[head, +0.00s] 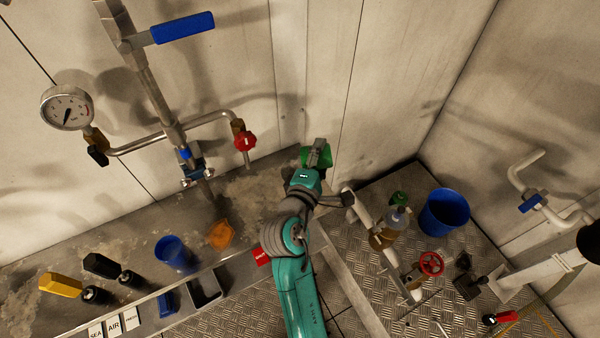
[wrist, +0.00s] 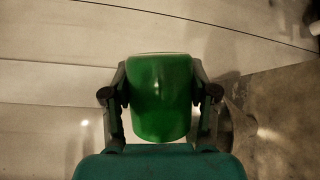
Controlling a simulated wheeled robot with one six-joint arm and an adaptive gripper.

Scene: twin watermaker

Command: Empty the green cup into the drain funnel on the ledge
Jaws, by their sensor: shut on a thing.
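The green cup (wrist: 160,98) is between the two fingers of my gripper (wrist: 161,95) in the wrist view, with its side facing the camera and its rim at the top of the picture. In the head view the cup (head: 325,157) shows beyond my gripper (head: 316,158), near the wall at the right end of the ledge (head: 130,225). My gripper is shut on it. Its contents are hidden, and I cannot tell its exact tilt. I cannot make out the drain funnel clearly; a dark curved shape (wrist: 226,128) shows behind the right finger in the wrist view.
A red-handled tap (head: 245,141) hangs from the wall left of the cup. A blue cup (head: 174,253) and an orange piece (head: 221,235) are on the ledge. Pipes, a red valve wheel (head: 431,264) and a blue bucket (head: 444,212) stand at the right.

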